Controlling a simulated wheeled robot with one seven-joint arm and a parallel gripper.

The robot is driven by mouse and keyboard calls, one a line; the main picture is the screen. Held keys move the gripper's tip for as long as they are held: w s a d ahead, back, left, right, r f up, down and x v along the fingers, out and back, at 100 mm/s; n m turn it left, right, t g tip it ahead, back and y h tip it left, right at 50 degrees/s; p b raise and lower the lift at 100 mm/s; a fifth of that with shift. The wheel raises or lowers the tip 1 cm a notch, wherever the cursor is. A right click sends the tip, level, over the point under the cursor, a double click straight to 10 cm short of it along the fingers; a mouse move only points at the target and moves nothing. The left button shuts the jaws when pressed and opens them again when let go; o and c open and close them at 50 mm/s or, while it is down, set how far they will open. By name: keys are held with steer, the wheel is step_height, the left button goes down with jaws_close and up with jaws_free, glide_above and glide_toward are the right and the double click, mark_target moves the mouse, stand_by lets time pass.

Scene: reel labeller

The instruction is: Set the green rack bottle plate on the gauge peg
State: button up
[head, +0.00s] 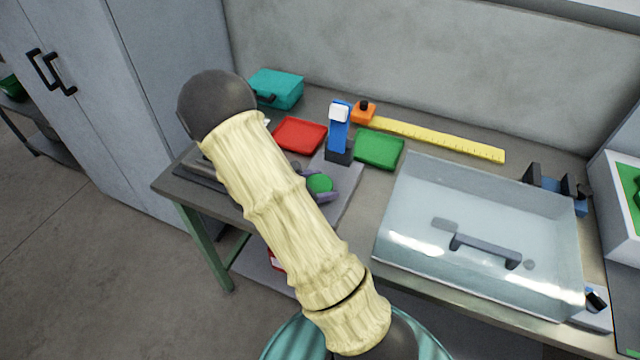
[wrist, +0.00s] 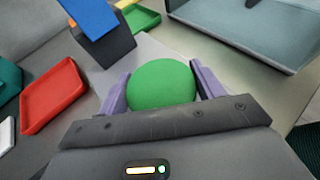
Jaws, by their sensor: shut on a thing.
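The green round plate (head: 320,184) is between the purple fingers of my gripper (head: 314,184). In the wrist view the green plate (wrist: 161,84) fills the gap between the fingertips (wrist: 160,88), one on each side, and my gripper is shut on it. The blue gauge post (head: 339,128) with a white head stands on a dark block at the back of a light grey base plate (head: 346,188). The held plate is over the front part of this base plate. The post also shows in the wrist view (wrist: 92,18), upper left. I see no peg; the plate and my arm hide part of the base.
A red tray (head: 300,134) lies left of the post and a green tray (head: 379,150) right of it. Behind are a teal case (head: 276,88), an orange block (head: 363,112) and a yellow ruler (head: 440,137). A large clear cover (head: 480,235) takes up the right.

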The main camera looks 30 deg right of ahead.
steer(key=shift+f+b, duration=0.45)
steer(key=shift+f, duration=0.2)
steer(key=o, duration=0.7)
steer(key=shift+o, duration=0.2)
steer(key=p+v, duration=0.5)
steer(key=v, duration=0.6)
stand_by(0.6)
stand_by(0.7)
